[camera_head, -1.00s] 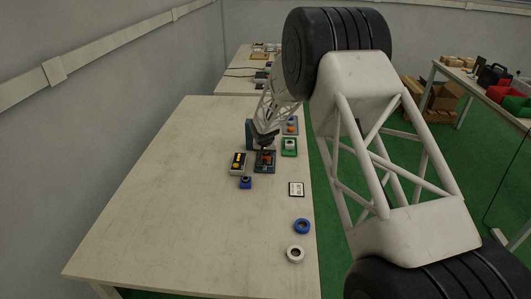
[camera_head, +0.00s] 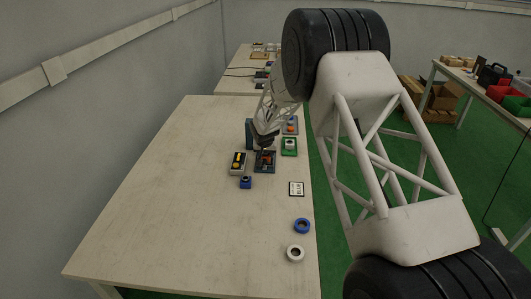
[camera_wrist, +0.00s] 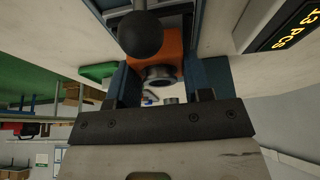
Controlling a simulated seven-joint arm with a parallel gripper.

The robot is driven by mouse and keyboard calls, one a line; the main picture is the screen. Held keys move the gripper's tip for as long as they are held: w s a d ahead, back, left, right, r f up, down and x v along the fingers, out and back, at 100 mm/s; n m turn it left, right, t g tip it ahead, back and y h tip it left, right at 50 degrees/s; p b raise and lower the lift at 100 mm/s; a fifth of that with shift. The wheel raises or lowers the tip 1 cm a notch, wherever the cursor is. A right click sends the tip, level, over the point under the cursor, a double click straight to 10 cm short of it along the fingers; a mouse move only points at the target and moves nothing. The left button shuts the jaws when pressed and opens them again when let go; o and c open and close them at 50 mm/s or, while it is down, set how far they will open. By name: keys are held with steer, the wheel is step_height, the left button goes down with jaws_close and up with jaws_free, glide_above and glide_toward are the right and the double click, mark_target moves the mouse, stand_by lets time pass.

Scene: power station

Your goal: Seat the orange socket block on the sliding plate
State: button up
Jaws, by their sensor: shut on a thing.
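The orange socket block (camera_wrist: 172,45) sits between the jaws of my gripper (camera_wrist: 162,68) in the wrist view. It has a round grey metal collar (camera_wrist: 158,76), and a black ball knob (camera_wrist: 140,36) stands in front of it. My gripper (camera_head: 264,147) is shut on the block. In the head view the block (camera_head: 266,157) is small and partly covered by the gripper, just over the dark blue-grey sliding plate (camera_head: 265,169) on the table. I cannot tell whether the block touches the plate or is fully down.
A grey box with yellow parts (camera_head: 238,163) stands close left of the plate, with a blue block (camera_head: 245,182) in front. A green fixture (camera_head: 289,147) is at the right. A small display (camera_head: 297,188), a blue ring (camera_head: 302,226) and a white ring (camera_head: 295,254) lie nearer. The table's left side is clear.

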steer(key=shift+f, duration=0.35)
steer(key=o, duration=1)
steer(key=shift+r, duration=0.1)
steer(key=v, duration=0.7)
steer(key=shift+r, duration=0.3)
steer(key=shift+s, duration=0.15)
